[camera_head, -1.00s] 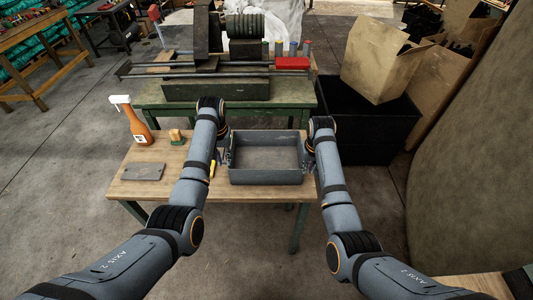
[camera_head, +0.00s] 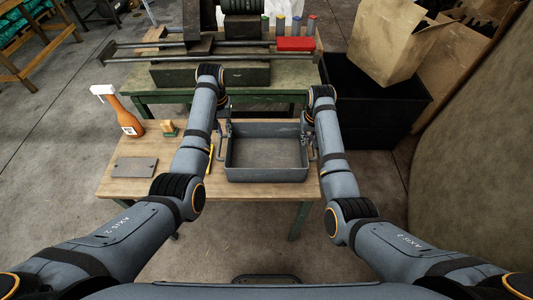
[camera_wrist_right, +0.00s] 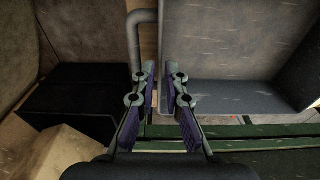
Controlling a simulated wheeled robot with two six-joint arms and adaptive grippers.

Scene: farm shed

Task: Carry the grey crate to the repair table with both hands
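The grey crate (camera_head: 266,174) is an open, empty box near the front right of the wooden table (camera_head: 140,188). It looks level and appears to rest on the tabletop. My left gripper (camera_head: 222,134) is at the crate's left side, pointing down; its fingers are too small and dark to tell open from shut. My right gripper (camera_head: 307,137) is at the crate's right side. In the right wrist view its two fingers (camera_wrist_right: 160,92) stand apart, beside the crate's grey tube handle (camera_wrist_right: 146,16). I cannot tell whether the handle lies between them.
Behind is a green workbench (camera_head: 153,97) with a machine and a red box (camera_head: 295,44). A black bin (camera_head: 375,105) stands right.

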